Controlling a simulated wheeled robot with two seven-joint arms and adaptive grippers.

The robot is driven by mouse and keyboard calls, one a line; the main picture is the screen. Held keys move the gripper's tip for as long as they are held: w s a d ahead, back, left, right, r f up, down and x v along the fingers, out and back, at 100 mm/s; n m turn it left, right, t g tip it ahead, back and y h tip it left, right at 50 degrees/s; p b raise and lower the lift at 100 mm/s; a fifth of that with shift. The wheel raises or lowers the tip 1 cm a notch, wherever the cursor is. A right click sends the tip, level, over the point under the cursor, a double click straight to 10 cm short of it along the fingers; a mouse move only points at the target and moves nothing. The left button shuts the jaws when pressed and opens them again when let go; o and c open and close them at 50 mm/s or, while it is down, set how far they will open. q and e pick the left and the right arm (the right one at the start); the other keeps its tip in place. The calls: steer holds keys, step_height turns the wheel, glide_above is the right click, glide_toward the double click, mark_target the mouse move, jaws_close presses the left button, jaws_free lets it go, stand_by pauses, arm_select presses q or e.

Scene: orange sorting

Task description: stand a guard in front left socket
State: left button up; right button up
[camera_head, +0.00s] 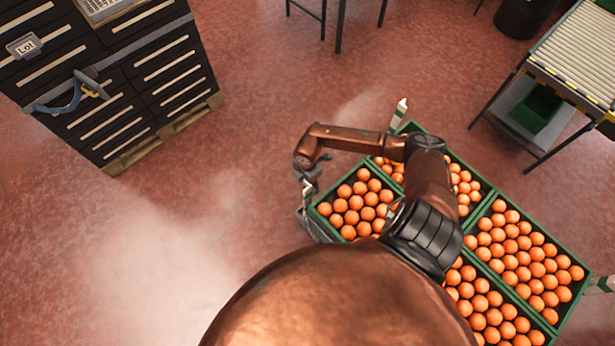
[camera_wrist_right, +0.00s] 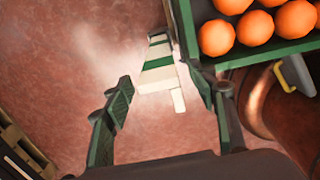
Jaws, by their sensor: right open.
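My right gripper (camera_head: 307,183) is at the left edge of the orange crates, pointing down. In the right wrist view its two fingers (camera_wrist_right: 162,84) are apart, and a white guard with green bands (camera_wrist_right: 158,68) shows between their tips. There is visible space on both sides of the guard, beside the corner of a green crate (camera_wrist_right: 184,25). I cannot tell whether its foot is in a socket. In the head view the guard is a small pale piece at the gripper. Another guard (camera_head: 400,110) stands upright at the crates' far corner. My left gripper is out of view.
Green crates full of oranges (camera_head: 494,204) stand close together under my right arm. Another white and green piece (camera_head: 605,284) shows at the right edge. A dark drawer cabinet (camera_head: 150,75) stands at upper left, a roller conveyor (camera_head: 580,55) at upper right. The left floor is clear.

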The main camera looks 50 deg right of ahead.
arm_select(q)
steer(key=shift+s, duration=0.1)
arm_select(e)
steer(key=shift+r, duration=0.1)
step_height(320, 180, up, 12)
stand_by(0.4)
arm_select(q)
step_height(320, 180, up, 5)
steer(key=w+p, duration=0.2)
steer(key=p, duration=0.3)
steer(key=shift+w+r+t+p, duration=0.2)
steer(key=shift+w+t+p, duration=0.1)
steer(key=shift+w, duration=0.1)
arm_select(e)
step_height(320, 180, up, 7)
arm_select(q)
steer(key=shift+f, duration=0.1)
arm_select(e)
steer(key=shift+f, duration=0.25)
